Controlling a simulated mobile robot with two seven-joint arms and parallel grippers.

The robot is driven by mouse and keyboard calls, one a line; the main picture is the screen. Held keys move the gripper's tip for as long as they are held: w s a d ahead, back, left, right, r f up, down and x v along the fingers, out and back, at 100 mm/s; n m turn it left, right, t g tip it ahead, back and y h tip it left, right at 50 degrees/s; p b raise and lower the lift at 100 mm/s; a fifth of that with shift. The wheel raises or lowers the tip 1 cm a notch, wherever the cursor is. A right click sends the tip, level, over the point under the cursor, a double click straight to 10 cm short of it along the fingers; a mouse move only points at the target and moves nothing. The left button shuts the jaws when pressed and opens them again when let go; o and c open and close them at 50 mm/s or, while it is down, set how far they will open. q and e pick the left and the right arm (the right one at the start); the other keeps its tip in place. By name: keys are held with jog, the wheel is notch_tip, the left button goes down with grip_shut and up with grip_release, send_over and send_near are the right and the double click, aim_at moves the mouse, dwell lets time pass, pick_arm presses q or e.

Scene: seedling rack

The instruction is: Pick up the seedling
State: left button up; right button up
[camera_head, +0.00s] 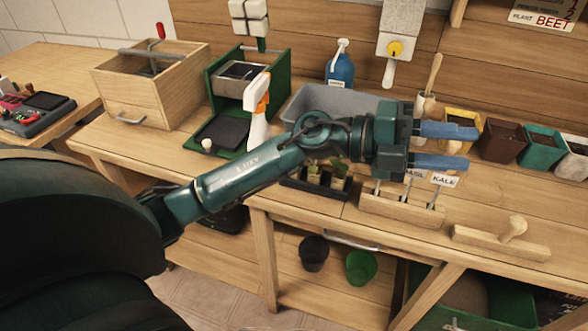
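Small green seedlings (338,168) show in a dark tray (312,188) on the bench, just below my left arm, which hides part of them. I cannot tell from this view which one is the task's seedling. My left gripper (474,147) reaches across the bench, to the right of the seedlings and above the wooden label holder. Its two blue fingers point right and stand apart with nothing between them. My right gripper is not in view.
A wooden block with plant labels (402,206) stands right of the seedling tray. A wooden tamper (502,238) lies near the front edge. Coloured pots (502,141) line the back right. A spray bottle (257,112), grey bin (300,105) and wooden box (135,97) stand left.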

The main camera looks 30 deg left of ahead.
pick_arm(q)
jog(key=w+a+f+m+g+y, duration=0.3)
jog(key=a+f+g+y, duration=0.1)
jog(key=a+f+y, duration=0.5)
jog(key=a+r+n+y, duration=0.3)
jog(key=a+y, duration=0.7)
jog(key=a, duration=0.9)
jog(key=shift+g, duration=0.4)
jog(key=f, duration=0.6)
jog(key=shift+w+f, duration=0.15)
jog(key=shift+w, duration=0.2)
jog(key=shift+w+f+p, duration=0.1)
jog(key=shift+f+p, duration=0.4)
jog(key=shift+f, duration=2.65)
jog(key=c, duration=0.7)
jog(key=shift+r, duration=0.1)
jog(key=shift+c, duration=0.2)
